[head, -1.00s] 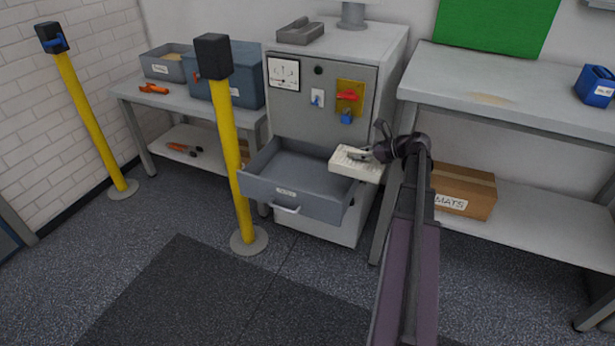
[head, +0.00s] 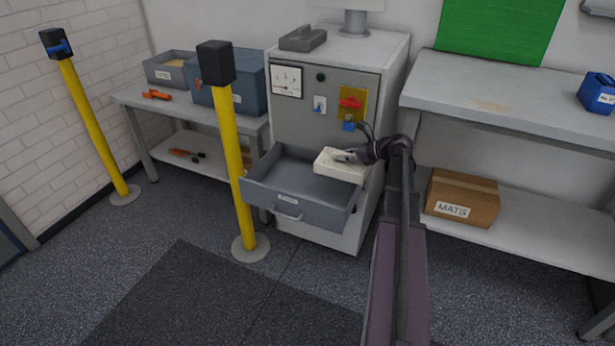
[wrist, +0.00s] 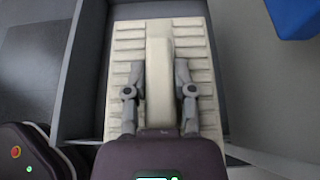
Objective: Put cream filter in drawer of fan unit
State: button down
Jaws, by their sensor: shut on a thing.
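The cream filter (head: 340,167) is a flat ribbed block with a raised bar along its middle. My gripper (head: 345,156) is shut on that bar, and the wrist view shows a finger on each side of the filter (wrist: 124,48). The fan unit (head: 328,121) is a grey cabinet with a gauge and switches. Its drawer (head: 285,205) is pulled open and looks empty. The filter is held over the right part of the drawer. In the wrist view the drawer's wall (wrist: 77,70) runs along the filter's left. The gap beneath the filter cannot be judged.
A yellow post (head: 232,165) stands close to the drawer's left front corner. A workbench (head: 490,95) is on the right, with a cardboard box (head: 462,197) on its lower shelf. A blue bin (head: 240,80) sits on the left bench. A dark mat lies in front.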

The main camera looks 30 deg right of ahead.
jog(key=w+a, duration=0.8)
jog(key=w, duration=0.2)
notch_tip(320, 180, down, 8)
jog(key=b, duration=0.7)
jog(key=shift+d+r+b, duration=0.15)
jog(key=shift+r+b, duration=0.05)
jog(key=shift+b, duration=0.1)
notch_tip(320, 180, down, 4)
jog(key=b, duration=0.4)
jog(key=shift+f, duration=0.25)
jog(key=shift+f+b, duration=0.1)
jog(key=shift+b, duration=0.25)
jog(key=shift+c, duration=2.2)
grip_release()
